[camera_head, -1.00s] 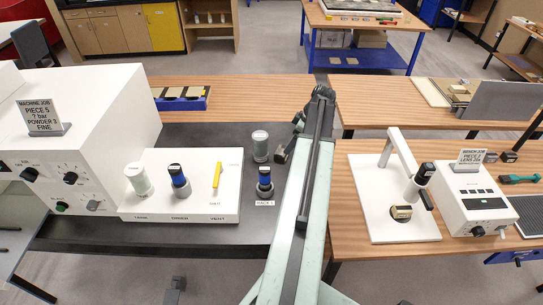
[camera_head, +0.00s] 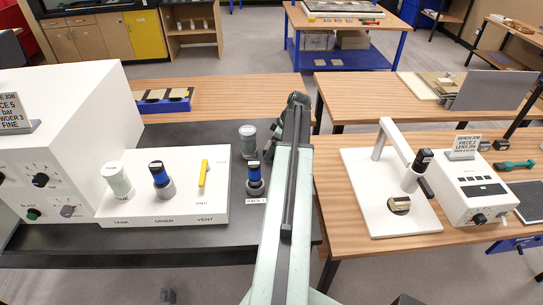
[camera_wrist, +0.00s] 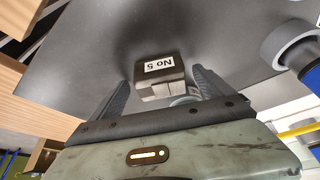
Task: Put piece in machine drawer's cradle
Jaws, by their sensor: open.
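A dark block labelled "No 5" (camera_wrist: 158,68) sits over the dark grey bench top in the wrist view. My gripper (camera_wrist: 160,88) is open, with one finger on each side of the block; I cannot tell whether either touches it.
A blue tray (camera_head: 163,106) lies behind. A bench device (camera_head: 476,195) stands right.

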